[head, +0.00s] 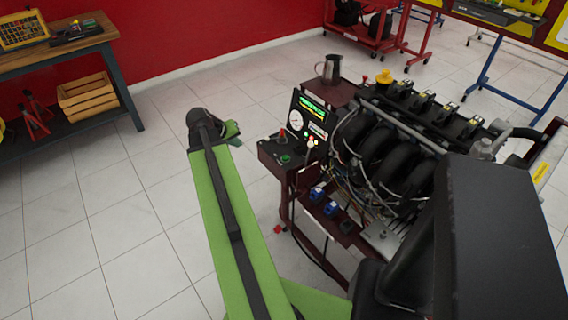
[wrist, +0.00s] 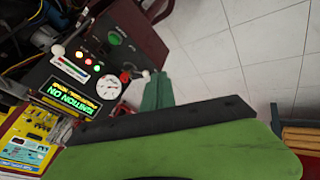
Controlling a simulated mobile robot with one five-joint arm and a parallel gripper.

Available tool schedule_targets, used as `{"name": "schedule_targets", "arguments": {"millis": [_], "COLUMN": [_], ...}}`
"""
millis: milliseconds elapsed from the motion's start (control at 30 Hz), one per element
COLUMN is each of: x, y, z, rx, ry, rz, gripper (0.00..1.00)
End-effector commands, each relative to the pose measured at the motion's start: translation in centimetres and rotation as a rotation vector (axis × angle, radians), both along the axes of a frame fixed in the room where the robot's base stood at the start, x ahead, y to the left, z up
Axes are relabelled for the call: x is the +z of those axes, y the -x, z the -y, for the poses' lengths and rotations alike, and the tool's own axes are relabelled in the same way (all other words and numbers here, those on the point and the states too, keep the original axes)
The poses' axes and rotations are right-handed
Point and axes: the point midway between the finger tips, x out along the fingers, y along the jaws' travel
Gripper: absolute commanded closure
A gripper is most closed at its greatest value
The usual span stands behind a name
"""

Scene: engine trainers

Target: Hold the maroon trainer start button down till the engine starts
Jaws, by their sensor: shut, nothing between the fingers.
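The maroon trainer (head: 300,178) carries a black engine (head: 375,135) and an upright black panel (head: 308,122). A round green button (head: 285,158) sits on the dark shelf before the panel; it also shows in the wrist view (wrist: 113,38). Its label cannot be read. The panel display (wrist: 68,91) reads "IGNITION ON" in green, with a smaller line under it. My gripper (head: 233,131) is left of the panel, apart from the button. In the wrist view my green fingers (wrist: 157,88) are shut and empty, with floor behind them.
A metal jug (head: 329,69) stands behind the panel. A workbench (head: 70,40) is at far left, with clear floor between.

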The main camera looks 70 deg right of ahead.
Motion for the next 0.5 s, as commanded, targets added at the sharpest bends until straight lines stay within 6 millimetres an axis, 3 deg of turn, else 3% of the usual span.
{"name": "schedule_targets", "arguments": {"millis": [33, 100, 233, 333, 500], "x": [-0.7, -0.7, -0.5, -0.3, -0.1], "y": [2.7, 6.0, 11.0, 13.3, 14.4], "z": [2.6, 5.3, 8.9, 10.3, 10.9], "rx": [-0.048, -0.102, -0.176, -0.208, -0.223], "ry": [0.032, 0.073, 0.132, 0.157, 0.172], "rz": [-0.003, -0.01, -0.023, -0.03, -0.034], "gripper": [1.0, 1.0, 1.0, 1.0, 1.0]}}
